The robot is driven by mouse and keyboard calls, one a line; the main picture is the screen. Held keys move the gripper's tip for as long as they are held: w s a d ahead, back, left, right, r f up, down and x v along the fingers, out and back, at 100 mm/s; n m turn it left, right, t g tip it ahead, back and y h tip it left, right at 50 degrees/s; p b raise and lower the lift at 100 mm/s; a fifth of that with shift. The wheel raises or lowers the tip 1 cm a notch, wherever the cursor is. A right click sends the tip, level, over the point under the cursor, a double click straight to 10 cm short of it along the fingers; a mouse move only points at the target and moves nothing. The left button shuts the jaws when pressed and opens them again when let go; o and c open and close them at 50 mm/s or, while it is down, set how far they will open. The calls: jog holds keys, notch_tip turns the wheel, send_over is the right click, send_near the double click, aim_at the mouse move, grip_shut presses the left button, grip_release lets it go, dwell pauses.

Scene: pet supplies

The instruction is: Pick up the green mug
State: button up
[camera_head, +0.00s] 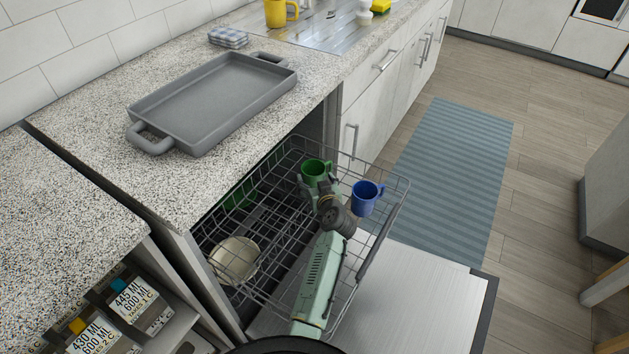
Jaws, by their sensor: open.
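The green mug (316,169) stands in the pulled-out wire dishwasher rack (397,203), near its far end. My gripper (318,187) is open and reaches down over the rack at the near side of the green mug. The mug's lower part is hidden behind the gripper. I cannot tell whether the fingers touch the mug. A blue mug (364,199) stands in the rack just to the right of my gripper.
A cream bowl (235,258) sits at the rack's left, with something green (239,196) behind it. The open dishwasher door (415,305) lies below. A grey tray (213,103) and a yellow mug (277,12) are on the counter.

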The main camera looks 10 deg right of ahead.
aim_at(311, 166)
jog(key=shift+w, duration=0.6)
jog(key=shift+b+x, duration=0.95)
jog(key=shift+x, duration=1.2)
jog(key=shift+d+r, duration=0.15)
jog(key=shift+r, duration=0.1)
jog(key=shift+c, duration=0.2)
jog(key=c, duration=1.1)
jog(key=shift+c, duration=0.2)
jog(key=shift+w+r, duration=0.1)
